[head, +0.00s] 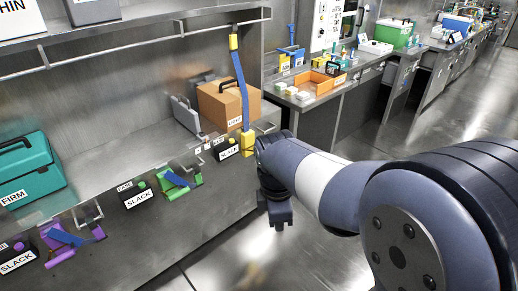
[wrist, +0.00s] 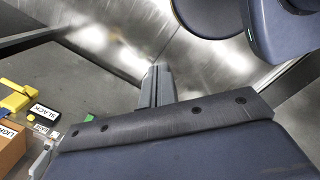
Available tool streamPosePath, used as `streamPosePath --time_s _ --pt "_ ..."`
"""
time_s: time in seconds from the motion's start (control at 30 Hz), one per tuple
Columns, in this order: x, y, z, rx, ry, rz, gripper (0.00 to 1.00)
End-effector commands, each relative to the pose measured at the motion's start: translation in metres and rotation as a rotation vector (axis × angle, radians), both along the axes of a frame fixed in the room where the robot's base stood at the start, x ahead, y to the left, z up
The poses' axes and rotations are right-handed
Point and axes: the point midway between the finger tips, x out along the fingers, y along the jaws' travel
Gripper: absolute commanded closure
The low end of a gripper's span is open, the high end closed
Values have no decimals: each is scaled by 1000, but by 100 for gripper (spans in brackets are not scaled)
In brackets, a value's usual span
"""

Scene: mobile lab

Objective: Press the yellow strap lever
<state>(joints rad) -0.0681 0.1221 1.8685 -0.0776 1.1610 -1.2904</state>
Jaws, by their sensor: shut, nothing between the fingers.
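The yellow strap lever (head: 247,142) sits near the front edge of the steel bench, at the foot of a blue strap (head: 241,85) that runs up to a yellow anchor (head: 233,42) on the rail. It also shows in the wrist view (wrist: 15,98) at the left edge. My gripper (head: 279,217) hangs in front of the bench, to the right of and below the lever in the head view, and apart from it. Its fingers (wrist: 158,75) are shut and empty, over the floor. My wrist covers a little of the lever's right side.
A black box marked SLACK (head: 227,149) stands left of the lever, with a brown box (head: 230,104) behind. Green (head: 182,185) and purple (head: 72,237) strap levers lie farther left, near a teal case (head: 27,170). Open floor (head: 300,250) lies before the bench.

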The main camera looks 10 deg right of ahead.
Motion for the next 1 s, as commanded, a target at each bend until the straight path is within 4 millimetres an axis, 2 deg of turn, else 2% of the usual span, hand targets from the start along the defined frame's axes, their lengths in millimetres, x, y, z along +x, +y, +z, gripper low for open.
streamPosePath --time_s 0.03,0.1,0.3,0.4,0.57,1.0 --pt "14 2 -28 -5 36 111 100" --pt "31 4 -46 -5 79 268 100" --pt "66 8 -87 8 176 620 100" --pt "76 10 -98 17 203 725 100" --pt "82 11 -103 24 222 797 100" --pt "82 11 -102 24 222 800 100"
